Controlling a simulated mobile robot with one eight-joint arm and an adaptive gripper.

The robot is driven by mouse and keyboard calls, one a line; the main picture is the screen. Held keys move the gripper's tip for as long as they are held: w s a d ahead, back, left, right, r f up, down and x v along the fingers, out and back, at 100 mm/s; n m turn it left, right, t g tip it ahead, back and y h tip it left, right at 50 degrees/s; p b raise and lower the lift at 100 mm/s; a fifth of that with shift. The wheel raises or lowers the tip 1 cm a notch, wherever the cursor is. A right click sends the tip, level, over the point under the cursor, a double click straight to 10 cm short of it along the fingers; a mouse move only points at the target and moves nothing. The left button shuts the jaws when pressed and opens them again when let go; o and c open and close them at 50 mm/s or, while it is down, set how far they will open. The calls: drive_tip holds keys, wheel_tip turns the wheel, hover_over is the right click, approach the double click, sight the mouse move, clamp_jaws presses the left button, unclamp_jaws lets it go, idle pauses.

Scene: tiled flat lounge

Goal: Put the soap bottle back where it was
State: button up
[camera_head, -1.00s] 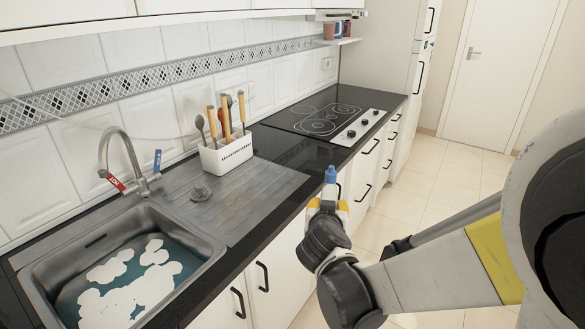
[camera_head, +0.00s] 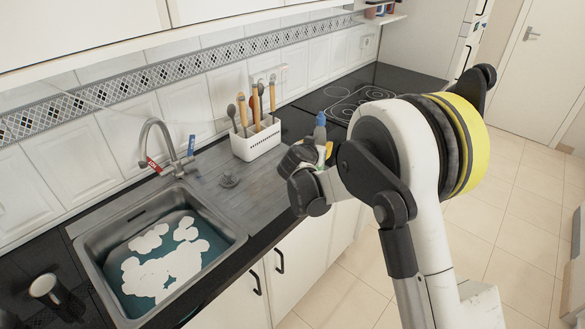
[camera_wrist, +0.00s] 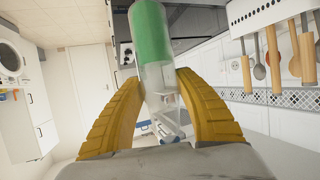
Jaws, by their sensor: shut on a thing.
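The soap bottle (camera_head: 320,130) shows in the head view as a blue top and a slim upper part, roughly upright. Its lower part is hidden behind my gripper (camera_head: 322,152). In the wrist view the bottle (camera_wrist: 152,38) is green and clear, between the two yellow fingers of my gripper (camera_wrist: 158,82), which is shut on it. The wrist picture appears upside down. In the head view the bottle is near the counter's front edge, right of the utensil holder; its exact height above the counter cannot be told.
A white utensil holder (camera_head: 256,145) with several utensils stands behind the steel drainboard (camera_head: 225,200). The sink (camera_head: 90,242) with tap (camera_head: 160,132) holds water and white foam-like patches. The hob (camera_head: 350,100) lies farther right.

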drive_tip(key=shift+w+a+f+b, duration=0.7)
drive_tip(key=shift+w+a+f, duration=0.4)
drive_tip(key=shift+a+f, duration=0.55)
drive_tip(key=shift+w+a+f+b, duration=0.65)
drive_tip(key=shift+w+a+f, duration=0.65)
drive_tip(key=shift+f, duration=0.7)
drive_tip(key=shift+w+a+f+b, duration=0.7)
drive_tip(key=shift+w+a+f, duration=0.25)
drive_tip(key=shift+a+f, duration=0.75)
drive_tip(key=shift+d+f, duration=0.1)
drive_tip(key=shift+f, duration=0.15)
drive_tip(key=o, duration=1.3)
